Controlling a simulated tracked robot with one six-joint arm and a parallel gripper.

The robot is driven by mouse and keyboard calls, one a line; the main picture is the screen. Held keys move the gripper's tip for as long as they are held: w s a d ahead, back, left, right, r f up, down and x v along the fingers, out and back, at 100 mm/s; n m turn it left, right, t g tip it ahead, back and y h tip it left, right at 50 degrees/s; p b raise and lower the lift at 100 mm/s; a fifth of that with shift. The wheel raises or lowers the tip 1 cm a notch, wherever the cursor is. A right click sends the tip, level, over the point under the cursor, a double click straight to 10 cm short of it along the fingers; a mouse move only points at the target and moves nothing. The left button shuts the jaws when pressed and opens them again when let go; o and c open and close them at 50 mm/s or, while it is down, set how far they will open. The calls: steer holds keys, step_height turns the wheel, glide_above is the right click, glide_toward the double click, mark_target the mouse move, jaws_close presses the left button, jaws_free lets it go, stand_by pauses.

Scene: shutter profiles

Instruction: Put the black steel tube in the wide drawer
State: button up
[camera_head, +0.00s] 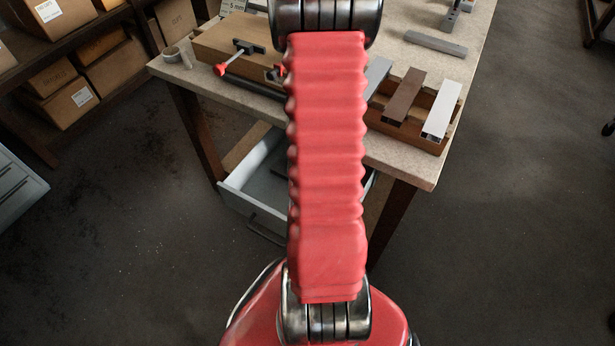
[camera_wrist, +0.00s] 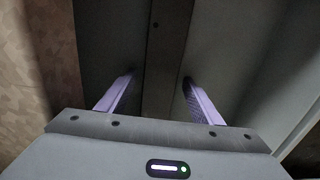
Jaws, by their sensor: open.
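My gripper (camera_wrist: 158,88) is open in the wrist view, its two pale fingers apart. A long dark grey strip with a small dark hole (camera_wrist: 163,50) runs between and beyond the fingertips. It may be the black steel tube, but I cannot tell for sure, nor whether it touches anything. In the head view my arm hides the gripper. The wide drawer (camera_head: 236,193), light grey, stands pulled out under the worktable, partly behind my arm. A dark long bar (camera_head: 255,89) lies along the table's front edge; I cannot tell whether it is a tube or part of a clamp.
The worktable (camera_head: 420,166) carries a wooden tray (camera_head: 436,131) with brown (camera_head: 404,95) and white (camera_head: 441,110) profiles, a grey bar (camera_head: 435,43) and a red-handled clamp (camera_head: 240,57). Shelves with cardboard boxes (camera_head: 70,103) stand at left. The floor at right is mostly clear.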

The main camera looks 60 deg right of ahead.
step_height(320, 180, up, 12)
stand_by(0.8)
steer(key=shift+r, duration=0.1)
stand_by(0.6)
steer(key=w+a+r+t+h, duration=0.1)
steer(key=w+a+r, duration=0.2)
steer(key=a+r, duration=0.4)
steer(key=w+a+r+t, duration=0.1)
steer(key=w+a+r, duration=0.35)
steer(key=a, duration=0.35)
steer(key=s+a+r+t, duration=0.1)
steer(key=a+r, duration=0.3)
steer(key=a, duration=0.4)
steer(key=s+a+r+m+t+y, duration=0.1)
steer(key=s+a+r+t, duration=0.1)
steer(key=a, duration=0.7)
step_height(320, 180, up, 2)
steer(key=shift+s+r+t, duration=0.2)
steer(key=shift+s+t, duration=0.1)
steer(key=shift+s, duration=0.6)
